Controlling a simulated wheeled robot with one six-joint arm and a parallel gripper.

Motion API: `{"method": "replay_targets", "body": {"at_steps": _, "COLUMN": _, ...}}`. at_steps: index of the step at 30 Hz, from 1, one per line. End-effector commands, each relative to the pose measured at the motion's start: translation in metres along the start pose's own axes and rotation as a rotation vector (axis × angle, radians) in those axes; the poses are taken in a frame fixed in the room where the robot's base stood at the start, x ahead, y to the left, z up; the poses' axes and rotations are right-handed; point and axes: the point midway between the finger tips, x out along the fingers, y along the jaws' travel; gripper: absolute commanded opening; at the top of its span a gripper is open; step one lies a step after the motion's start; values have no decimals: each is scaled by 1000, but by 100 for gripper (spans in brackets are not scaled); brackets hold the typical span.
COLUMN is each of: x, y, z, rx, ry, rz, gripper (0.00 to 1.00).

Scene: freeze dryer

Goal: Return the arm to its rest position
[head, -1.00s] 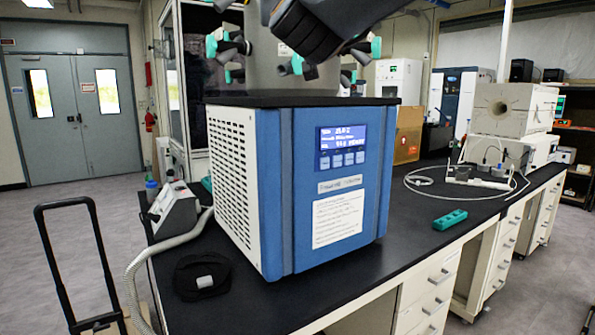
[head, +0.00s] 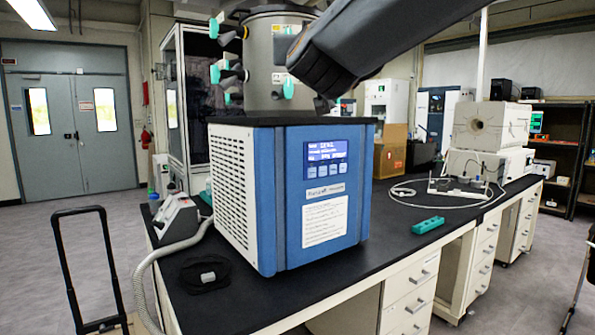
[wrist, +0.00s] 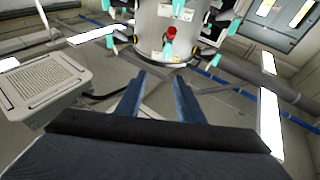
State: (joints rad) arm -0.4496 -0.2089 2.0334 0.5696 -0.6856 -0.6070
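My arm (head: 385,45) reaches in from the upper right of the head view, its dark end in front of the freeze dryer's steel drum (head: 259,60). In the wrist view my gripper (wrist: 160,92) shows two blue fingers, apart, with nothing between them. The drum (wrist: 150,14) with teal valves and a red knob (wrist: 171,32) is beyond the fingertips, apart from them. The freeze dryer's blue and white body (head: 270,205) stands on the bench with its display lit. My gripper's fingers cannot be made out in the head view.
The black bench (head: 395,225) holds a teal block (head: 428,225), a coiled cable, a grey pump (head: 178,218) and a small black item (head: 205,273). A white furnace (head: 490,125) stands at the right. A black cart handle (head: 85,265) is at the lower left.

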Motion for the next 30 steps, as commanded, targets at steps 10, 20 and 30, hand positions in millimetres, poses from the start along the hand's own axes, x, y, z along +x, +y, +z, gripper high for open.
{"method": "replay_targets", "body": {"at_steps": 10, "x": -10, "y": -14, "z": 84, "rx": -17, "ry": -189, "rz": -95, "gripper": 34}}
{"method": "replay_targets", "body": {"at_steps": 20, "x": -62, "y": 14, "z": 241, "rx": -33, "ry": -589, "rz": -163, "gripper": 34}}
{"method": "replay_targets", "body": {"at_steps": 30, "x": -214, "y": 76, "z": 408, "rx": 8, "ry": -1186, "rz": -140, "gripper": 34}}
